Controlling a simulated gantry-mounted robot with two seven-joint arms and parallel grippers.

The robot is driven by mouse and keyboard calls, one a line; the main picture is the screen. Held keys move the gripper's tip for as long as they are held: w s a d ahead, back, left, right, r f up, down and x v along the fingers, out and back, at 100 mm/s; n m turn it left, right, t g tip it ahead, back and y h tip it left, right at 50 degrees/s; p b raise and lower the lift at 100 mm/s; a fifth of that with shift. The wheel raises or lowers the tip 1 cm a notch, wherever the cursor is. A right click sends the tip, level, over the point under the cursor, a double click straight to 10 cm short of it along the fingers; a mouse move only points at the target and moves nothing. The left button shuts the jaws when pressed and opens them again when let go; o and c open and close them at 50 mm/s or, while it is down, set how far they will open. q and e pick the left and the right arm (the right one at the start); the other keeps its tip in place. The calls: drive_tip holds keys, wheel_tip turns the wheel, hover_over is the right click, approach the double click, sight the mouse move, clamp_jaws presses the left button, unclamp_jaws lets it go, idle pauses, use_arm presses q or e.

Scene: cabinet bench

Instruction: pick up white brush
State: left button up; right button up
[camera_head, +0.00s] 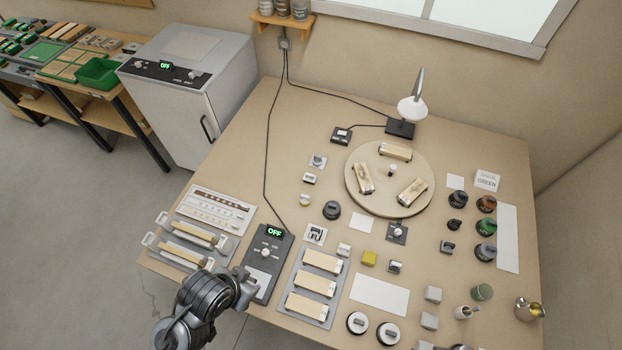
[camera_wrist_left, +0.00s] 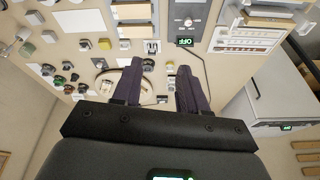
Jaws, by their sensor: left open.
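I cannot pick out a white brush with certainty. My left gripper (camera_head: 246,287) is at the bench's front left, by the dark control box (camera_head: 266,257) reading OFF. In the left wrist view its two dark fingers (camera_wrist_left: 159,72) are apart with nothing between them, facing the bench top.
A round turntable (camera_head: 377,206) with wooden-topped blocks is at the middle back. A grey tray (camera_head: 297,307) with wooden blocks is right of my left gripper. Dark jars (camera_head: 486,227), a brass-coloured jug (camera_head: 528,309) and a lamp (camera_head: 412,108) stand to the right and back.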

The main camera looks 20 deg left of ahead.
use_arm(q)
drive_tip(key=shift+o, duration=0.3)
drive_tip(key=o, duration=0.6)
drive_tip(key=shift+f, duration=0.1)
